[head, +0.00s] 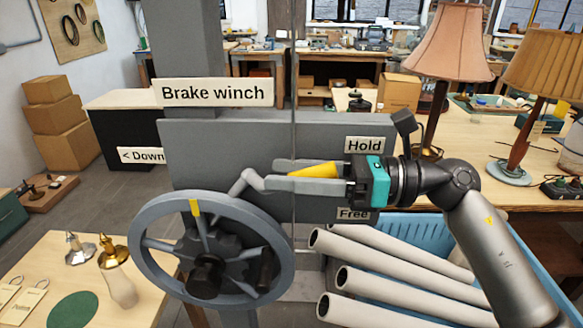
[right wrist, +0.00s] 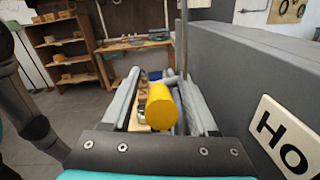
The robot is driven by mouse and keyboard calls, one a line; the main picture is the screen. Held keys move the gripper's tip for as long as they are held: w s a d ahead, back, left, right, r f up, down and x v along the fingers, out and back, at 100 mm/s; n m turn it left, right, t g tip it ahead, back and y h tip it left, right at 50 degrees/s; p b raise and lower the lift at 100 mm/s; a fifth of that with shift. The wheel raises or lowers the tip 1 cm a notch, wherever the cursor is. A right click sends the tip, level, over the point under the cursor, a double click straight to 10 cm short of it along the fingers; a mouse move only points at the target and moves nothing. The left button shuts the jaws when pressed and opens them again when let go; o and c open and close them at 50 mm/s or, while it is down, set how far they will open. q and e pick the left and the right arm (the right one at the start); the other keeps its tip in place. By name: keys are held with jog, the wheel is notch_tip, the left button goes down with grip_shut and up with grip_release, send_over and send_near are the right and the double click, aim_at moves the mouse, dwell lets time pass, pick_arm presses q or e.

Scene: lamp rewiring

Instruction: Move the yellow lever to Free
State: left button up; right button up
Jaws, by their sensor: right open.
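The yellow lever (head: 316,171) sticks out to the right from a grey bent arm (head: 250,181) on the brake winch panel. It lies nearly level, at a height between the Hold label (head: 363,145) and the Free label (head: 353,214). My right gripper (head: 272,174) comes in from the right, with one finger above the lever and one below. In the right wrist view the lever's yellow end (right wrist: 162,107) sits between the two open fingers, with a gap visible on the left; contact on the right is unclear. My left gripper is out of view.
A spoked handwheel (head: 143,243) stands in front of the grey panel (head: 215,140), below left of the lever. Grey tubes (head: 375,284) lie in a blue crate (head: 425,232) below my right arm. A thin vertical cable (head: 294,80) passes close to my fingers. Lamps (head: 451,42) stand at right.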

jog(key=shift+c, duration=0.2)
grip_shut()
dwell(1.2)
